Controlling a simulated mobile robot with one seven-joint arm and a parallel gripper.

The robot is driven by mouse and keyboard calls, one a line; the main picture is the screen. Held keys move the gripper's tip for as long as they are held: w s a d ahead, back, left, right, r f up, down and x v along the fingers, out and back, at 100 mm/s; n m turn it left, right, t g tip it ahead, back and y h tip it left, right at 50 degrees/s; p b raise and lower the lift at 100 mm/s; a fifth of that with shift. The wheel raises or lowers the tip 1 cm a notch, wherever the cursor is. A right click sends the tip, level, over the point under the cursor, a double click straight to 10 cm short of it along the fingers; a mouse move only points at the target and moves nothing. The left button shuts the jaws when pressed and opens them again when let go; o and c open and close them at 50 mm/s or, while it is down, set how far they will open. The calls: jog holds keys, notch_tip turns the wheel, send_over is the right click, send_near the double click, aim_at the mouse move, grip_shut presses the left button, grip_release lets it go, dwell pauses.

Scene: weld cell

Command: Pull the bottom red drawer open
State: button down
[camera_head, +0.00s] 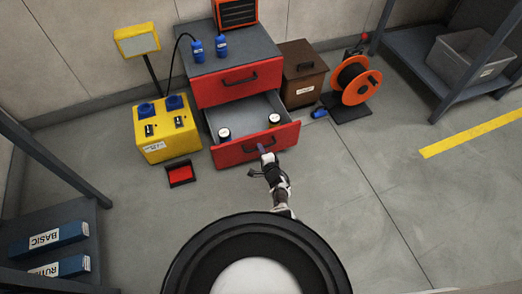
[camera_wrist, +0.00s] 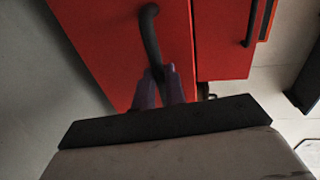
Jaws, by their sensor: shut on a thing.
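The bottom red drawer (camera_head: 228,156) of a grey cabinet stands pulled out in the head view. Its grey inside shows, with two small dark, white-topped items (camera_head: 224,134) (camera_head: 274,119) in it. My gripper (camera_head: 266,157) is at the front of this drawer, shut on its dark bar handle (camera_wrist: 150,35). In the wrist view my gripper's purple fingers (camera_wrist: 160,88) close around one end of the handle. The upper red drawer (camera_head: 238,83) is shut above it.
A yellow box with a lamp (camera_head: 165,150) and a small dark tray with red inside (camera_head: 180,173) stand left of the drawer. A brown box (camera_head: 303,72) and an orange cable reel (camera_head: 354,82) stand right. Floor in front is clear.

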dwell(0.3)
jog(key=c, duration=1.5)
grip_release()
jog(key=shift+o, duration=0.2)
jog(key=p+v, duration=0.9)
jog(key=v, duration=0.4)
jog(key=shift+s, duration=0.35)
jog(key=shift+d+r, duration=0.1)
jog(key=shift+d, duration=0.05)
